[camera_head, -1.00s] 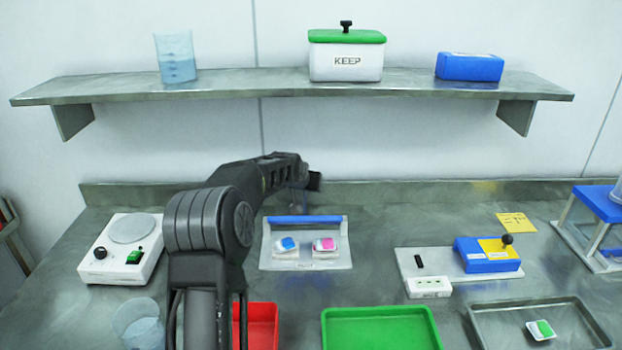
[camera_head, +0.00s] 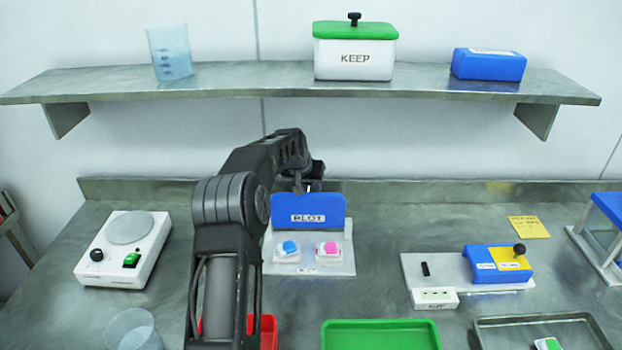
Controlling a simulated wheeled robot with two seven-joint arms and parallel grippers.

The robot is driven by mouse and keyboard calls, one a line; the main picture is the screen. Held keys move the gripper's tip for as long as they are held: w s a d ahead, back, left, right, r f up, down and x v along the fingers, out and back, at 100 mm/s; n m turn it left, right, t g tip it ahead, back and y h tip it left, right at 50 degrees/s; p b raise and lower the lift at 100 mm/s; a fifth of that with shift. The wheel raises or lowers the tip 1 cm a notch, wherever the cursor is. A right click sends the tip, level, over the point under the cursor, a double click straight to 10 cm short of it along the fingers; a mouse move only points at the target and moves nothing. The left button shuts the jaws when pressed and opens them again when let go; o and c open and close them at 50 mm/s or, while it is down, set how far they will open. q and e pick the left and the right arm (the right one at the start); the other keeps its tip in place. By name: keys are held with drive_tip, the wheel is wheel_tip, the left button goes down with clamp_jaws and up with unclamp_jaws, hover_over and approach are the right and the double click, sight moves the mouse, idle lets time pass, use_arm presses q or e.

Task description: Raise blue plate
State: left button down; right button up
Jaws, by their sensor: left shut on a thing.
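The blue plate (camera_head: 330,207), labelled BLOT, stands upright at the back of a light grey base (camera_head: 337,264). Two small white pieces lie on the base in front of it, one with a blue top (camera_head: 288,250) and one with a pink top (camera_head: 328,250). My left gripper (camera_head: 308,184) is at the plate's top edge, left of its middle, and is shut on it. Its fingertips are small and partly hidden by my arm. My right gripper is not in view.
A hotplate (camera_head: 125,247) and a clear beaker (camera_head: 133,330) are at the left. Red (camera_head: 268,332) and green (camera_head: 380,335) trays lie in front. A blue-and-yellow device (camera_head: 497,263) and a metal tray (camera_head: 540,330) are at the right. A shelf (camera_head: 300,82) hangs above.

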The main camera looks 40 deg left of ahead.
use_arm(q)
drive_tip(key=shift+s+d+f+g, duration=0.1)
drive_tip(key=shift+s+f+g, duration=0.05)
drive_tip(key=shift+f, duration=0.3)
drive_tip(key=shift+s+d+f+g, duration=0.1)
drive_tip(key=shift+s+f+g, duration=0.05)
drive_tip(key=shift+f, duration=0.3)
drive_tip(key=c, duration=1.4)
unclamp_jaws()
drive_tip(key=shift+c, duration=0.2)
drive_tip(key=o, duration=0.3)
drive_tip(key=shift+a+r, duration=0.1)
drive_tip(key=shift+r, duration=0.15)
drive_tip(key=shift+o, duration=0.2)
drive_tip(key=shift+w+r, duration=0.1)
drive_tip(key=shift+r, duration=0.15)
drive_tip(key=b+v, duration=0.2)
drive_tip(key=v, duration=0.5)
drive_tip(key=shift+s+r, duration=0.2)
drive_tip(key=shift+s, duration=0.05)
